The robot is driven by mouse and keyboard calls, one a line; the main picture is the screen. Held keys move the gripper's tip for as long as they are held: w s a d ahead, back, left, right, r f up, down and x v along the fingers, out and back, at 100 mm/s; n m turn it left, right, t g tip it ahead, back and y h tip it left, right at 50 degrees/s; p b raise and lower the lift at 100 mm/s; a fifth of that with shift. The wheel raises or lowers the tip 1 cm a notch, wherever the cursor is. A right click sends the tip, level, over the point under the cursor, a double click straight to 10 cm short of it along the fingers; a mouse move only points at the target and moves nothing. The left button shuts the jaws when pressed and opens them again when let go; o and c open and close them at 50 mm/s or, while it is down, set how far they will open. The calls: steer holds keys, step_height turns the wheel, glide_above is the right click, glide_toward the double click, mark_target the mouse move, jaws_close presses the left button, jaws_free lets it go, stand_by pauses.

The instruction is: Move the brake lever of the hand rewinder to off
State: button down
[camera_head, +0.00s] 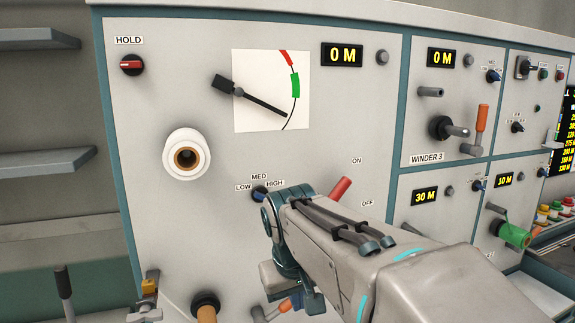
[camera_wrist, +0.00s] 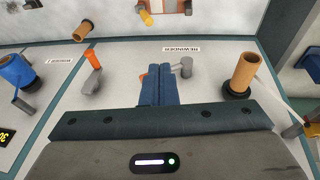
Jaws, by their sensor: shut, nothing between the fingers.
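A red lever handle (camera_head: 341,188) shows in the head view between the ON and OFF labels. It tilts up and right, and its tip is nearer to ON. Its lower end is hidden behind my arm, and I do not make it out in the wrist view. My gripper (camera_wrist: 162,72) is shut and empty, its blue fingers side by side, in front of the panel beneath the REWINDER label. A grey hub (camera_wrist: 186,67) with an orange end behind the fingers shows there. I cannot tell whether the fingers touch it.
A brown core (camera_wrist: 244,73) stands out on a spindle right of the fingers in the wrist view. An orange-handled crank (camera_wrist: 92,62) is on the left. The head view shows a white roll (camera_head: 186,156), a dial (camera_head: 271,90) and a LOW/MED/HIGH knob (camera_head: 259,194) close to my arm.

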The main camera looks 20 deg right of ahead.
steer(key=w+d+r+h+p, duration=0.1)
steer(key=w+d+r+p, duration=0.15)
steer(key=w+r, duration=0.45)
steer(key=w+d+r+p, duration=0.2)
steer(key=d+r, duration=0.1)
steer(key=r, duration=0.8)
steer(key=w+d+r+h+p, duration=0.1)
steer(key=w+d+r+p, duration=0.15)
steer(key=w+r, duration=0.45)
glide_toward(336, 188)
step_height(336, 188, down, 3)
steer(key=w+a, duration=0.1)
steer(key=w, duration=0.1)
steer(key=shift+s+d+f+m+t, duration=0.2)
steer(key=shift+d+f+m+t, duration=0.1)
steer(key=shift+d+f, duration=0.95)
steer(key=shift+d, duration=0.1)
steer(key=shift+s+d, duration=0.1)
